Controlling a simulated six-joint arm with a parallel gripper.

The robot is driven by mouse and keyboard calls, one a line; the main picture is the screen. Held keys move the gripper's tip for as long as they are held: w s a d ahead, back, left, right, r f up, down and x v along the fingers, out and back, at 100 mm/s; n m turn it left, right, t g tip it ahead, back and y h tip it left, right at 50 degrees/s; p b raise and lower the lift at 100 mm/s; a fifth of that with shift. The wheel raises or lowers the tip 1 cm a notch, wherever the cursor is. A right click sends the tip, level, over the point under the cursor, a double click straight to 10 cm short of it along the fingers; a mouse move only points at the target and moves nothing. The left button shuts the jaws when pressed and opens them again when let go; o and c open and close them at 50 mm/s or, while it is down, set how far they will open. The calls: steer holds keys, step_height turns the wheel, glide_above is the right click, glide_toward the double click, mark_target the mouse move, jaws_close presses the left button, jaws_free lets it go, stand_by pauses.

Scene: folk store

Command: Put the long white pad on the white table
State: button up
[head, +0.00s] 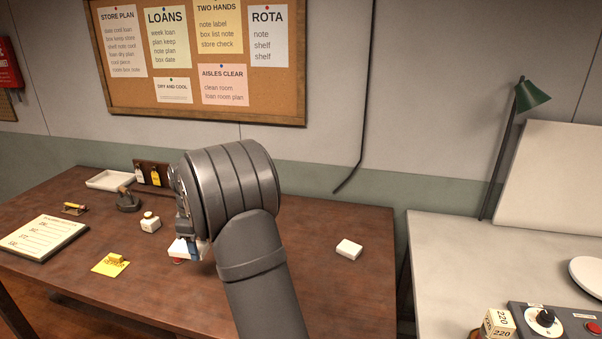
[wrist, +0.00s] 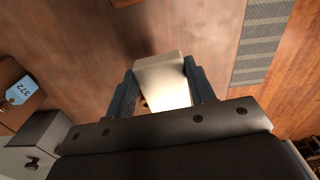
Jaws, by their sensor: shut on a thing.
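My gripper (wrist: 163,88) is shut on a long white pad (wrist: 162,78), with one dark finger on each side of it in the wrist view. In the head view the pad (head: 178,247) shows only in part below my gripper (head: 188,250), over the brown desk; my arm hides the rest. I cannot tell its height above the desk. The white table (head: 450,240) stands at the right, apart from my gripper.
A small white block (head: 349,249) lies on the brown desk's right part. The white table holds a green lamp (head: 533,95), a white plate (head: 588,275), a control box (head: 560,322) and a block marked 220 (head: 499,323). Its left middle is clear.

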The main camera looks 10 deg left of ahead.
steer(key=w+d+f+m, duration=0.1)
steer(key=w+d+m, duration=0.2)
steer(key=d, duration=0.4)
steer(key=w+d+f+m, duration=0.2)
steer(key=w+d+m, duration=0.1)
steer(key=d, duration=0.5)
steer(key=w+d+f+m, duration=0.1)
steer(key=w+d+m, duration=0.2)
steer(key=d, duration=0.5)
steer(key=shift+w+f+m, duration=0.1)
steer(key=shift+f+m, duration=0.3)
steer(key=shift+m, duration=0.1)
steer(key=d+m, duration=0.1)
steer(key=d, duration=0.2)
steer(key=d+f+m, duration=0.1)
steer(key=d+m, duration=0.1)
steer(key=d, duration=0.2)
steer(key=d+f+m, duration=0.1)
steer(key=d, duration=0.3)
steer(key=shift+w+d+f+m, duration=0.1)
steer(key=shift+d+m, duration=0.1)
steer(key=shift+m, duration=0.2)
steer(key=d+m, duration=0.1)
steer(key=d, duration=0.2)
steer(key=s+d+f+m, duration=0.1)
steer(key=d+m, duration=0.1)
steer(key=d, duration=0.1)
steer(key=s+d+f+m, duration=0.1)
steer(key=d, duration=0.2)
steer(key=shift+d, duration=0.2)
